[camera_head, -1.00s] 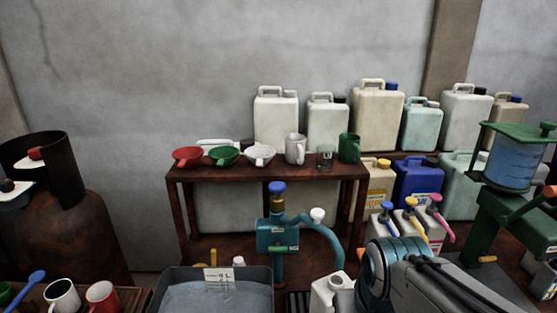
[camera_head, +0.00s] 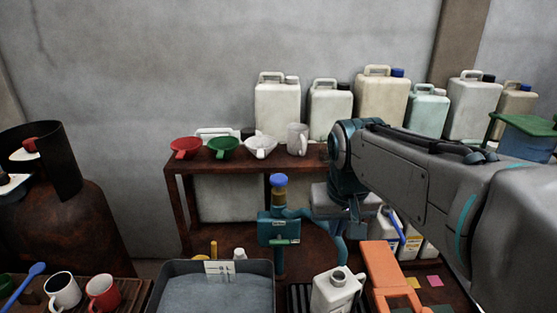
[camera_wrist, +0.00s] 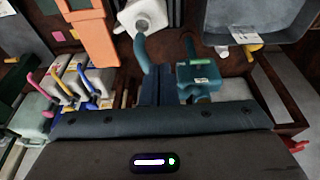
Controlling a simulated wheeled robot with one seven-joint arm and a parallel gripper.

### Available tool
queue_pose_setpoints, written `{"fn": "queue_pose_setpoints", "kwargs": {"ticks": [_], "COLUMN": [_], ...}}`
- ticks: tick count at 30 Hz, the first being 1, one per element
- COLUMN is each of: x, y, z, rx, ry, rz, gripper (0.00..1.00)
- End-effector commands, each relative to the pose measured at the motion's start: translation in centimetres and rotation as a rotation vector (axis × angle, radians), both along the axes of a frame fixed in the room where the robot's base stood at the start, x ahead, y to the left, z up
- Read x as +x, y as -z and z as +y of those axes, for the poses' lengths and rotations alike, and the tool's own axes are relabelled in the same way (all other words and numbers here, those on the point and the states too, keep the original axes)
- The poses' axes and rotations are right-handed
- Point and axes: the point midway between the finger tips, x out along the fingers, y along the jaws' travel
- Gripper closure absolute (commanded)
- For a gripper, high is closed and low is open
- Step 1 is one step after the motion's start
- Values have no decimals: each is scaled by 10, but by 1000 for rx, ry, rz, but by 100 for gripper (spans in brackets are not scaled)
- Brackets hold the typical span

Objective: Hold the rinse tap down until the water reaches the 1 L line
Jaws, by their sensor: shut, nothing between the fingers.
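The teal tap (camera_head: 279,228) with a blue knob (camera_head: 278,181) on top stands behind the basin; its body also shows in the wrist view (camera_wrist: 198,75). Its curved spout is partly hidden behind my gripper (camera_head: 352,218) in the head view. My gripper is shut and empty, just right of the tap body; its blue fingers (camera_wrist: 158,88) show beside the spout in the wrist view. I cannot tell whether they touch it. The dark basin (camera_head: 165,290) holds grey-blue water (camera_head: 212,295). A white tag (camera_head: 219,270) hangs at its back rim; its marks are too small to read.
A white jerrycan (camera_head: 338,291) stands right of the basin, and an orange object (camera_head: 384,268) stands beside it. Dispensers with coloured spouts (camera_wrist: 75,80) are near my gripper. A shelf (camera_head: 236,164) holds funnels and a pale mug (camera_head: 297,139). Mugs (camera_head: 62,290) stand front left.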

Motion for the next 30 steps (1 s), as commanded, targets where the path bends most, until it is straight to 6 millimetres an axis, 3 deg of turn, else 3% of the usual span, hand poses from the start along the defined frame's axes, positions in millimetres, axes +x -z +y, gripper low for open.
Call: {"fn": "queue_pose_setpoints", "kwargs": {"ticks": [1,3,9,15,21,30], "x": [23,50,123,172,192,193], "y": [-19,-39,-88,-116,-126,-127], "z": [8,19,55,84,97,99], "rx": [0,-1,4,15,22,22], "ry": [-5,-7,-10,-3,2,4], "rz": [-2,-4,-15,-23,-28,-28], "gripper": [100,100,100,100,100,100]}}
